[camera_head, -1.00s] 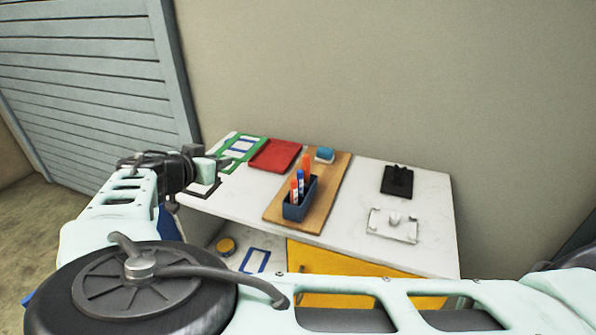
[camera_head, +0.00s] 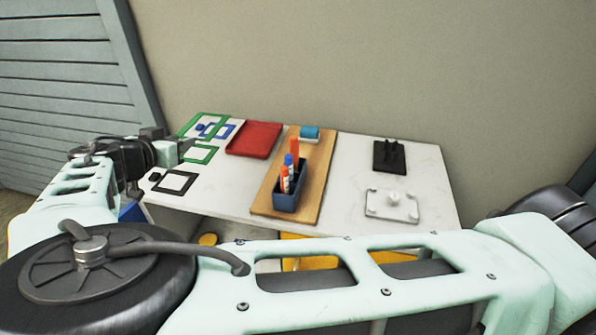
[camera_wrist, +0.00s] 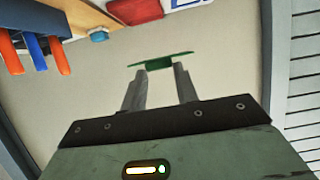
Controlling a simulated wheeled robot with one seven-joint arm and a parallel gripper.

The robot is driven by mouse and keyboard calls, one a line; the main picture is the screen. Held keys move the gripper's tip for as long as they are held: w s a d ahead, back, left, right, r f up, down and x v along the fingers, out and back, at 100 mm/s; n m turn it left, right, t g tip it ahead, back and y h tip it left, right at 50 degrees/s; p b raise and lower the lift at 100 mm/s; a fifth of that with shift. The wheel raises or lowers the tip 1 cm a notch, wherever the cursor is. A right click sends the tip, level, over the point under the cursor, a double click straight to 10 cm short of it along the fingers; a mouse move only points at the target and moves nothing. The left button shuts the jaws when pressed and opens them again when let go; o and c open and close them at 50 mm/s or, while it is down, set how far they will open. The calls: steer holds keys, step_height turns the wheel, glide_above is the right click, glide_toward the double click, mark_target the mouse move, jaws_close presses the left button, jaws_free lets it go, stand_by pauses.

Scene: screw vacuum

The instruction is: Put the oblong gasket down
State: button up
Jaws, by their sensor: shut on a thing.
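The oblong gasket, a green outline (camera_head: 198,146), shows at the left of the table in the head view. My gripper (camera_head: 181,151) is beside it and shut on it. In the wrist view the gasket (camera_wrist: 155,63) is a thin green piece, seen nearly edge-on, between my two fingertips (camera_wrist: 158,70). In the head view it appears above the white table's left end, in front of a larger green outline (camera_head: 222,117). I cannot tell whether it touches the table.
A black square frame (camera_head: 175,193) lies near the front left edge. A red tray (camera_head: 253,139) stands to the right. Beyond it, a wooden board (camera_head: 266,196) carries a dark blue pen holder (camera_head: 288,203) and a blue block (camera_head: 310,131). A black fixture (camera_head: 389,156) and white plate (camera_head: 391,214) are farther right.

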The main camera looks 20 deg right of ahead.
steer(key=b, duration=0.7)
glide_above(198, 203)
step_height(198, 203, down, 7)
steer(key=shift+f, duration=0.15)
steer(key=shift+p, duration=0.3)
step_height(198, 203, down, 10)
steer(key=p, duration=0.3)
steer(key=o, duration=1)
steer(key=shift+c, duration=0.2)
